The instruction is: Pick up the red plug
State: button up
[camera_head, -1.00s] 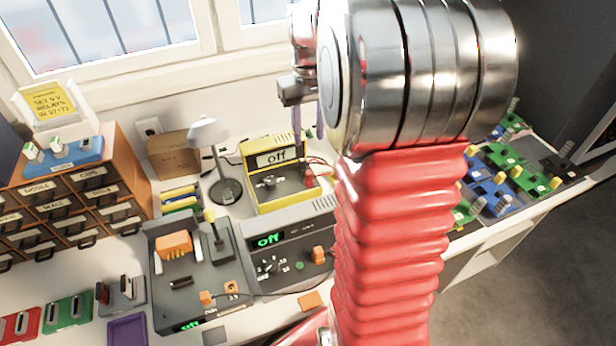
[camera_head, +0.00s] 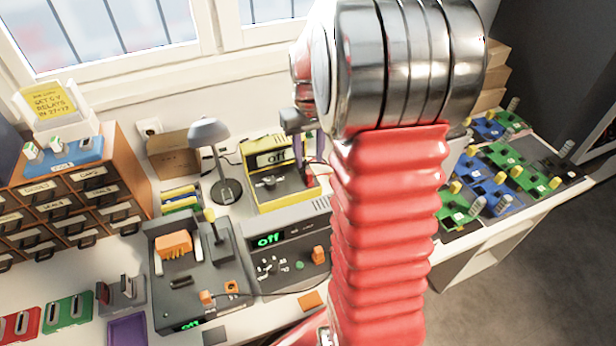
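A small red piece, likely the red plug (camera_head: 310,180), shows at the right side of the yellow meter (camera_head: 270,182), whose display reads "off". It is partly hidden by my gripper and arm. My gripper (camera_head: 308,165) hangs just above that right side, pointing down. Its two thin purplish fingers look apart, with nothing seen between them. The gap to the red piece is hard to judge.
A grey unit (camera_head: 290,250) reading "off" stands in front of the meter. A lamp (camera_head: 222,165) and a dark grey machine (camera_head: 190,275) stand to the left. Green and blue boards (camera_head: 490,185) lie at the right. My red arm hides the middle of the bench.

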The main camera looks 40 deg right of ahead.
aim_at(309, 172)
jog(key=shift+f, duration=2.25)
jog(key=shift+s, duration=0.1)
jog(key=shift+c, duration=0.6)
grip_shut()
